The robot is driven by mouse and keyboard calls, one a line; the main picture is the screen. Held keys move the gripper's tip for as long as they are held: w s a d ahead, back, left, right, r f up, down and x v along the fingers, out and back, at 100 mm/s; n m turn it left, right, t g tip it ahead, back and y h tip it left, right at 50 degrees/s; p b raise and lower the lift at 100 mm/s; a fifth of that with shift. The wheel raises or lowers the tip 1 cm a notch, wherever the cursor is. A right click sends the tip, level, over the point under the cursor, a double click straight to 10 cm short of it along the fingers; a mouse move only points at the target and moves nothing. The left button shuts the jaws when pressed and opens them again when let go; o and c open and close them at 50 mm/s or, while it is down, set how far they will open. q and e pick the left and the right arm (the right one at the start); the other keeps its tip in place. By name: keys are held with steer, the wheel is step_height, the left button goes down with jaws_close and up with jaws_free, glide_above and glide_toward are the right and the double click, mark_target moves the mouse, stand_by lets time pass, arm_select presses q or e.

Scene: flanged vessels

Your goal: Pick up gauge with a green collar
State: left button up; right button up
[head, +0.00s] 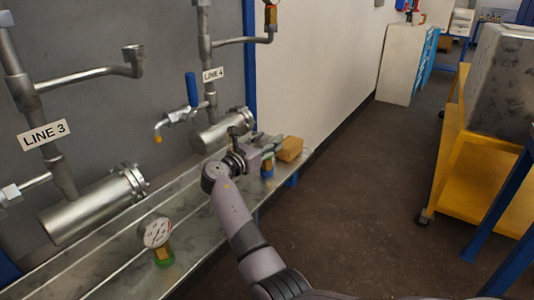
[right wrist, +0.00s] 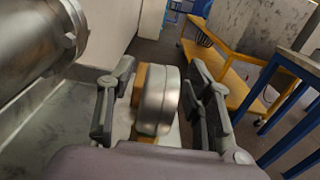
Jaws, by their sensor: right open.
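The gauge with a green collar (head: 157,235) stands on the metal ledge in the lower middle of the head view. It has a white dial, a brass stem and a green ring at its foot. My right gripper (head: 268,146) is well away from it, farther along the ledge, at a gauge with a blue collar (head: 267,169). In the right wrist view my right gripper (right wrist: 160,70) is open, with a round metal gauge body (right wrist: 158,100) between its fingers; no collar shows there. My left gripper is not in view.
The ledge (head: 190,201) runs below the wall pipes. Flanged vessels (head: 95,203) labelled LINE 3 and LINE 4 overhang the ledge's back. A yellow cart (head: 455,150) stands right; the floor between is clear.

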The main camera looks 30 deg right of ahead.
steer(key=shift+c, duration=0.4)
jaws_close()
